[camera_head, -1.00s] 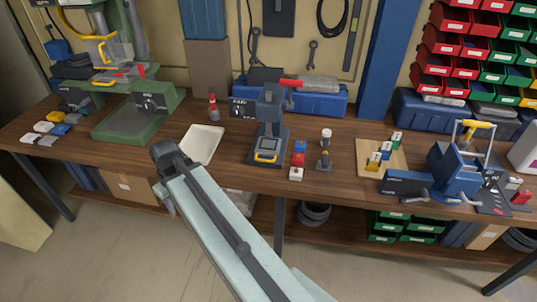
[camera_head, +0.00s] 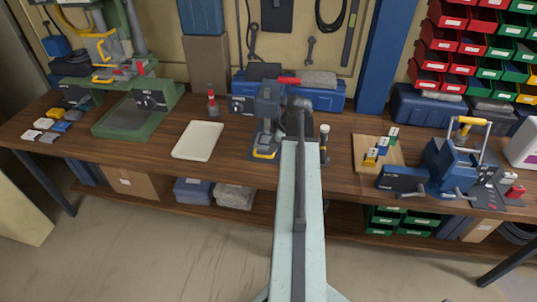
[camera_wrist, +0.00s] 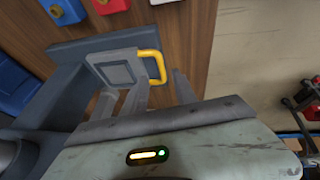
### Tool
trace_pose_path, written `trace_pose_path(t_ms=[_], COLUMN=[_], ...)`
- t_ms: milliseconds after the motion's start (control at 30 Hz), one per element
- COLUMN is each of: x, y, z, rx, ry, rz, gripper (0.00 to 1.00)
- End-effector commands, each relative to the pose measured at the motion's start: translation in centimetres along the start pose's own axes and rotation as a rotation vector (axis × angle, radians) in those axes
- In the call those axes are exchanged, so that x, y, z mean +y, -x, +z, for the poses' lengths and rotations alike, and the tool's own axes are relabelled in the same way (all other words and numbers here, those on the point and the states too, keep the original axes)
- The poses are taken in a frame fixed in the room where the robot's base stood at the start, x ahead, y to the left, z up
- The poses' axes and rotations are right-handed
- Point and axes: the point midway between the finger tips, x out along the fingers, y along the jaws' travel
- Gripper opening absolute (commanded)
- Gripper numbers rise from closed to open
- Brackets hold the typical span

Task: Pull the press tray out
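The small dark blue press (camera_head: 268,105) with a red lever stands at the middle of the bench. Its tray has a yellow handle (camera_head: 264,154) at the front, low on the base. In the wrist view the grey tray plate (camera_wrist: 115,72) lies in the dark base, with its yellow handle (camera_wrist: 160,66) beside it. My gripper (camera_wrist: 160,92) is open and empty, its grey fingers apart near the handle. I cannot tell whether a finger touches it. In the head view my arm hides the fingers and the press's right side.
A white tray (camera_head: 198,141) lies left of the press, with a green drill press base (camera_head: 125,118) further left. A wooden board (camera_head: 376,153) with coloured pieces and a blue vise-like device (camera_head: 450,165) stand to the right. Red and blue blocks (camera_wrist: 63,10) lie close by in the wrist view.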

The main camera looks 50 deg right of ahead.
Motion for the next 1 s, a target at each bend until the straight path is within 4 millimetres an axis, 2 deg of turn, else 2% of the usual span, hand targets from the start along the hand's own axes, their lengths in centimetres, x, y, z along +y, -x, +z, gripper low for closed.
trace_pose_path(t_ms=[33, 100, 300, 567, 600, 700, 733, 1000], x=[-0.1, -0.1, -0.1, 0.0, 0.0, -0.1, 0.0, 0.0], y=[-1.7, -3.0, -5.9, -5.9, -5.9, -5.9, -5.9, -5.9], z=[0.3, 0.4, 0.2, -0.1, -0.1, -0.1, -0.1, -0.1], rx=[0.0, 0.0, -0.001, -0.001, -0.001, 0.0, 0.0, 0.0], ry=[0.0, 0.0, 0.001, 0.0, 0.0, 0.0, 0.0, 0.001], rz=[0.0, 0.0, -0.001, -0.001, -0.001, -0.001, -0.001, 0.001], gripper=[0.33, 0.33, 0.33, 0.33, 0.31, 0.03, 0.0, 0.0])
